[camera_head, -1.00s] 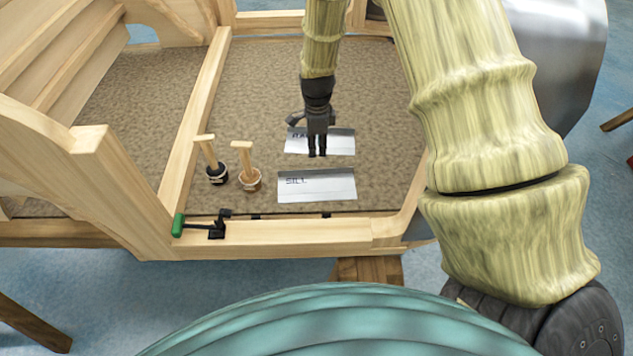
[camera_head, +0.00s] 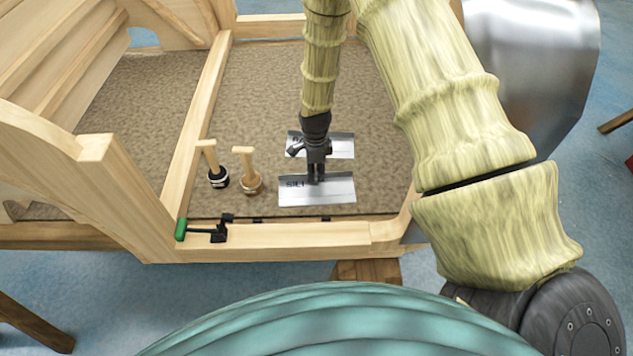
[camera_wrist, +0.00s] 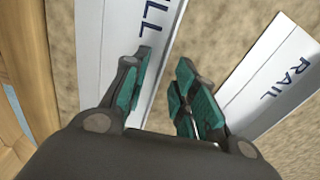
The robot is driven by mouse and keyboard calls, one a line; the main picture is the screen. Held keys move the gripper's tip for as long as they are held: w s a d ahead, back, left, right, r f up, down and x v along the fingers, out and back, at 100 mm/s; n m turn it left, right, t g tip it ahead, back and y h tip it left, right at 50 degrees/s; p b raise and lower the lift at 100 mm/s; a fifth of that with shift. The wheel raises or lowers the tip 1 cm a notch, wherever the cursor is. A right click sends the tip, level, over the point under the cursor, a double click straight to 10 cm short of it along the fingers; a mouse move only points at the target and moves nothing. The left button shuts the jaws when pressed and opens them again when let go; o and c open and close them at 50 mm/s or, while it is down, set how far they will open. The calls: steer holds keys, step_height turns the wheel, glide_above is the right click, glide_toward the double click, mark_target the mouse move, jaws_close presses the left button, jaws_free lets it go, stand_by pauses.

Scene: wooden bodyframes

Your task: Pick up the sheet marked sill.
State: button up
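The sheet marked SILL (camera_head: 335,193) is a pale metal plate with a darker band along its far edge. It lies on the brown carpeted floor of the wooden frame, nearest its front rail. My gripper (camera_head: 316,182) points down at its far edge, just right of the lettering. In the wrist view my gripper (camera_wrist: 165,88) is open, with teal pads apart. The left finger is over the SILL sheet (camera_wrist: 100,50); the right fingers are beyond its edge, toward the RAIL sheet (camera_wrist: 262,75). Whether the fingers touch the sheet I cannot tell.
The RAIL sheet (camera_head: 342,147) lies just behind, partly hidden by my gripper. Two wooden-handled brushes or tools (camera_head: 247,172) stand to the left. A green-handled clamp (camera_head: 205,230) sits on the front wooden rail (camera_head: 300,237). Carpet to the right is clear.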

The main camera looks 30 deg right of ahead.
steer(key=shift+f, duration=0.55)
jaws_close()
steer(key=shift+r, duration=0.15)
